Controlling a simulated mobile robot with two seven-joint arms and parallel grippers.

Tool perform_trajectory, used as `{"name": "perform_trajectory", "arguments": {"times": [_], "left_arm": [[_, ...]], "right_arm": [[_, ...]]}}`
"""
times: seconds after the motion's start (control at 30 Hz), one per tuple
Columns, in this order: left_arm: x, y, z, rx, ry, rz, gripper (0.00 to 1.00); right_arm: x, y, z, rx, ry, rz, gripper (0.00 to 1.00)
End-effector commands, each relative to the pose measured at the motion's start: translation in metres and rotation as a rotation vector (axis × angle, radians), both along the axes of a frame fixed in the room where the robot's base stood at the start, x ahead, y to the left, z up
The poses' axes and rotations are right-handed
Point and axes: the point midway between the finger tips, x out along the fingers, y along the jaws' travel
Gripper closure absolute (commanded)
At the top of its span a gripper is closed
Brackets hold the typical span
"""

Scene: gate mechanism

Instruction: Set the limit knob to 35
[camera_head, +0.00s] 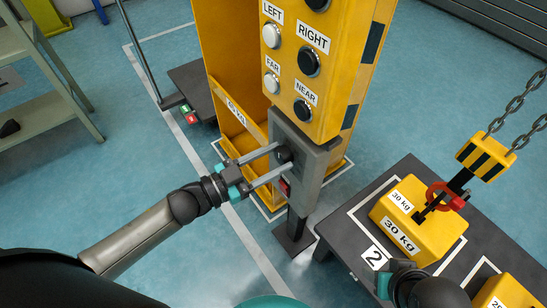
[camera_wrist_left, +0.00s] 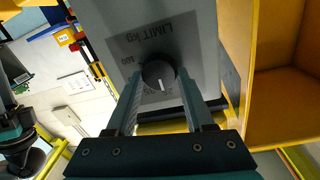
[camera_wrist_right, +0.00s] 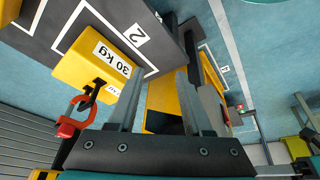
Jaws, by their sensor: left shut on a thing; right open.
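The limit knob (camera_wrist_left: 158,76) is a dark round knob with a white pointer mark, on a grey box (camera_head: 309,164) below the yellow button panel. In the left wrist view the box reads "LIMIT kg", upside down. My left gripper (camera_head: 284,163) is shut on the knob, one finger on each side; in the left wrist view the fingers (camera_wrist_left: 161,95) also flank it. Most scale numbers are hidden or too small to read. My right gripper (camera_wrist_right: 154,100) is open and empty beside the dark table; its fingers are not clearly visible in the head view.
A yellow 30 kg weight (camera_head: 412,218) with a red shackle (camera_head: 446,196) stands on the dark table (camera_head: 343,226) at right, below a chain-hung hook block (camera_head: 486,155). The yellow panel (camera_head: 335,95) has LEFT, RIGHT, FAR and NEAR buttons.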

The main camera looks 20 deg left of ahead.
Motion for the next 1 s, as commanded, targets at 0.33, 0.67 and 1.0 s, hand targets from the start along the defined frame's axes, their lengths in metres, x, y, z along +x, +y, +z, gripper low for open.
{"name": "perform_trajectory", "arguments": {"times": [0.33,0.67,1.0], "left_arm": [[-0.001,0.000,-0.001,0.001,0.001,-0.001,1.00],[-0.001,0.000,0.000,0.045,-0.033,-0.001,1.00],[-0.001,-0.001,0.001,0.232,-0.177,-0.001,1.00]], "right_arm": [[0.000,0.000,0.000,0.000,0.000,0.000,0.50],[0.001,0.001,-0.001,0.001,-0.001,0.001,0.50],[-0.002,0.001,-0.036,-0.006,0.054,0.003,0.50]]}}
